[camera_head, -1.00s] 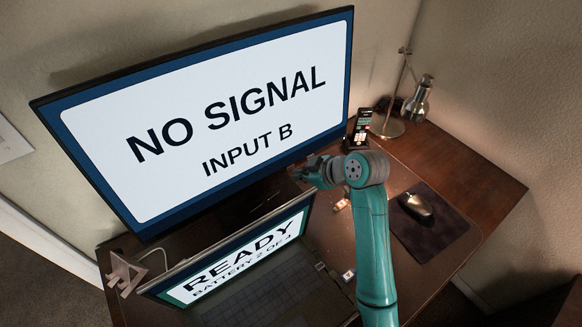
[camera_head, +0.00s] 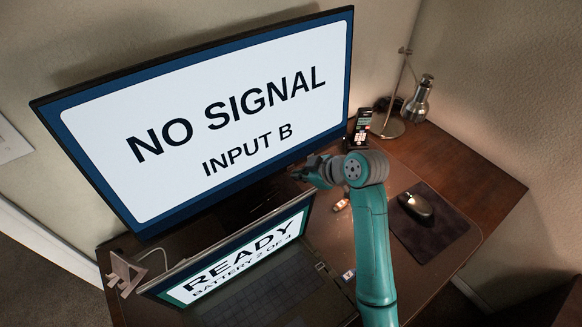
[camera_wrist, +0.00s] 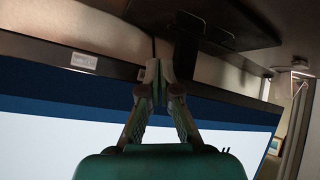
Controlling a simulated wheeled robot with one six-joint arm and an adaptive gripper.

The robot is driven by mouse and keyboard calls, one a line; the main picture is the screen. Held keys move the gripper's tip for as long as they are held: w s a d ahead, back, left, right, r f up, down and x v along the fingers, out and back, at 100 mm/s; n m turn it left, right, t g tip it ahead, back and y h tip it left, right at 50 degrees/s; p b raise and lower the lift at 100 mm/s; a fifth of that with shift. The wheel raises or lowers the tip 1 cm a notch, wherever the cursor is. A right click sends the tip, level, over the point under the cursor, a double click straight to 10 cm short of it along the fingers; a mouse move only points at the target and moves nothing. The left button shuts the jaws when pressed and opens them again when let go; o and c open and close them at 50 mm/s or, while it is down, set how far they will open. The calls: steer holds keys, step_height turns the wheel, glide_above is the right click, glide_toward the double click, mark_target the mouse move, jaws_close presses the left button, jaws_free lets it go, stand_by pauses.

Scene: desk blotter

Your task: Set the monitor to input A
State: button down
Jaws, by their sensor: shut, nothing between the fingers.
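The monitor (camera_head: 180,175) stands at the back left and reads "NO SIGNAL" and "INPUT B". My gripper (camera_head: 299,174) is at the monitor's lower edge, right of its middle. In the wrist view the monitor (camera_wrist: 60,118) appears inverted, with its dark bezel across the picture. My gripper (camera_wrist: 160,68) is shut and empty, its fingertips overlapping the bezel edge in this view. I cannot tell whether they touch it. A small pale patch shows beside the left fingertip; I cannot tell whether it is a button.
An open laptop (camera_head: 235,262) reading "READY" stands in front of the monitor. A phone (camera_head: 361,127) and a lamp (camera_head: 387,126) are at the back right. A mouse (camera_head: 415,206) lies on a dark pad (camera_head: 440,228). A pale label (camera_wrist: 84,62) is on the bezel. The desk's right end is clear.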

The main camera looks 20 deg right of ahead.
steer(key=shift+w+a, duration=0.15)
steer(key=shift+w, duration=0.15)
steer(key=shift+w, duration=0.35)
stand_by(0.7)
stand_by(0.3)
steer(key=shift+s, duration=0.75)
steer(key=shift+s+d+r, duration=0.15)
steer(key=shift+s+d, duration=0.15)
steer(key=shift+s, duration=0.5)
steer(key=shift+s+d+r, duration=0.1)
steer(key=shift+s+d, duration=0.2)
steer(key=shift+s, duration=0.45)
steer(key=shift+s+d+r, duration=0.15)
steer(key=shift+s+d, duration=0.15)
steer(key=shift+s, duration=0.5)
